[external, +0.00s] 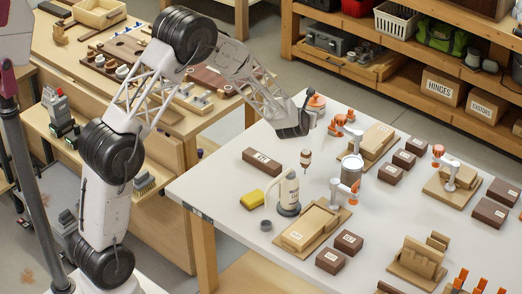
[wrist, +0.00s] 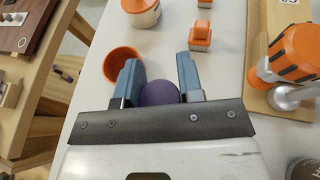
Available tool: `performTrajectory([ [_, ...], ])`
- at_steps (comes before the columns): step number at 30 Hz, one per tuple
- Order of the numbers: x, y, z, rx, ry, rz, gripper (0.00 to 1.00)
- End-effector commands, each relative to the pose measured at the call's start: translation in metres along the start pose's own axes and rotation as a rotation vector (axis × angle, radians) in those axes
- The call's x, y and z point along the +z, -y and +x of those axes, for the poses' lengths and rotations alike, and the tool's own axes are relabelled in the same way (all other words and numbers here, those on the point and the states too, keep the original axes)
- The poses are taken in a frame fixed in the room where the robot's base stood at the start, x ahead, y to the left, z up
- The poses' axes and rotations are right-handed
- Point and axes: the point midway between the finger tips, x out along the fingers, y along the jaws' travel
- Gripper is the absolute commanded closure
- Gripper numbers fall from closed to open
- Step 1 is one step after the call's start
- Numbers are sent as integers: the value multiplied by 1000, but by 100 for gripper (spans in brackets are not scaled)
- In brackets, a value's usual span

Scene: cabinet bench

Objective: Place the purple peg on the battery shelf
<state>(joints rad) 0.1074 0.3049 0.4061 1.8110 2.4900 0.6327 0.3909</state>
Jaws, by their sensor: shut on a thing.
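My gripper (wrist: 159,68) is shut on the purple peg (wrist: 160,93) in the wrist view. Only the peg's rounded purple top shows between the two blue fingers; the rest is hidden. In the external view my gripper (external: 306,119) is at the far left corner of the white table (external: 232,147), and the peg cannot be made out there. A wooden shelf (external: 92,137) on the left bench carries grey and green battery-like blocks (external: 59,113); I cannot read a label on it.
An orange cup (wrist: 121,65) stands close beside the left finger. An orange-topped tool (wrist: 288,60) is at right. A pegboard bench (external: 118,47) stands behind my arm.

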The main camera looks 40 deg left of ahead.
Motion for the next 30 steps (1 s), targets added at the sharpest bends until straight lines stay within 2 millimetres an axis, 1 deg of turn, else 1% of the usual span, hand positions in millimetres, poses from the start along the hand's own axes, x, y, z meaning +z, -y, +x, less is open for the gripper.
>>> performTrajectory([
  [1,-17,-11,6,2,-4,2,88],
  [3,-35,-20,12,3,-3,1,88],
  [6,-56,-30,18,5,-2,-1,88],
  [10,-72,-36,21,7,0,-3,88],
  [15,-78,-39,23,7,1,-3,88],
  [30,-78,-39,22,8,1,-3,88],
])
